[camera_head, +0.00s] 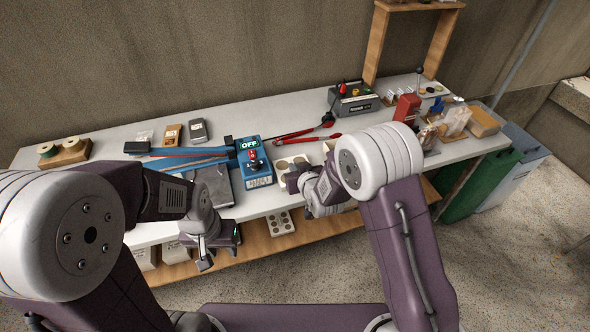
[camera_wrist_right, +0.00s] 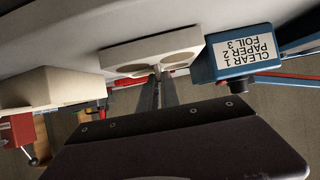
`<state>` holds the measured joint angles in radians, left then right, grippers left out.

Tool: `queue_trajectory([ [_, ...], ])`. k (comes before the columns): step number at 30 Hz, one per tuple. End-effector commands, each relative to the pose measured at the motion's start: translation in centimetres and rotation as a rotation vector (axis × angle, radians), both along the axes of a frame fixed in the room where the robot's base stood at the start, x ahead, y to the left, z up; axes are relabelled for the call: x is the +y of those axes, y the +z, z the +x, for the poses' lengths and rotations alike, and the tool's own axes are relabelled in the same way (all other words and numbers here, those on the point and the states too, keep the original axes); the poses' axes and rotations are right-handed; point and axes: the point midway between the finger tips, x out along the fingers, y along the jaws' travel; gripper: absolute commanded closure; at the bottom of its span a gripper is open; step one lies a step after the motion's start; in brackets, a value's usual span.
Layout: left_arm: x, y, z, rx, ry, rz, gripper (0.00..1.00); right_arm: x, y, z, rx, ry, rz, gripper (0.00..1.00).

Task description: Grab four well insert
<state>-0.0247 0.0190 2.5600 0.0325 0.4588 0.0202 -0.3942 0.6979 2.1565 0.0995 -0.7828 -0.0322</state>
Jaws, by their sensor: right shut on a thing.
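The four well insert is a pale flat block with round wells (camera_head: 284,165). In the head view it lies at the table's front half, partly hidden by my right gripper (camera_head: 296,181). In the right wrist view the insert (camera_wrist_right: 125,53) shows two wells, and the fingers of my right gripper (camera_wrist_right: 158,78) meet at its near edge, shut on it. My left gripper (camera_head: 205,256) hangs in front of the table's front edge, away from the insert. Its finger gap is not clear.
A blue sealer with an OFF sign (camera_head: 256,178) stands just left of the insert; its labelled end (camera_wrist_right: 243,55) is close in the wrist view. Red-handled pliers (camera_head: 305,137) lie behind. A pale block (camera_wrist_right: 50,88) is on the other side. Another welled piece (camera_head: 280,223) sits on the lower shelf.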

Motion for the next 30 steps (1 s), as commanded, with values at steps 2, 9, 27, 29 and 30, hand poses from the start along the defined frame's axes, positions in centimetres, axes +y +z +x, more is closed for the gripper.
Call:
queue_trajectory([
  [2, 0.0, 0.2, 0.0, 0.0, 0.0, 0.0, 0.64, 0.0, 1.0, 0.1, -0.004, 0.0, 0.001, 1.0],
  [9, 0.0, 0.6, 0.0, 0.0, 0.0, 0.0, 0.64, -1.6, 4.9, -0.7, -0.004, -0.006, 0.001, 1.0],
  [27, 0.0, 1.7, 0.0, 0.0, 0.0, 0.0, 0.64, -10.2, 10.7, -5.5, -0.002, 0.0, 0.001, 1.0],
  [29, 0.0, 1.7, 0.0, 0.0, 0.0, 0.0, 0.64, -10.3, 10.7, -5.6, -0.002, 0.0, 0.001, 1.0],
  [30, 0.0, 1.7, 0.0, 0.0, 0.0, 0.0, 0.64, -10.3, 10.7, -5.6, -0.002, 0.0, 0.001, 1.0],
])
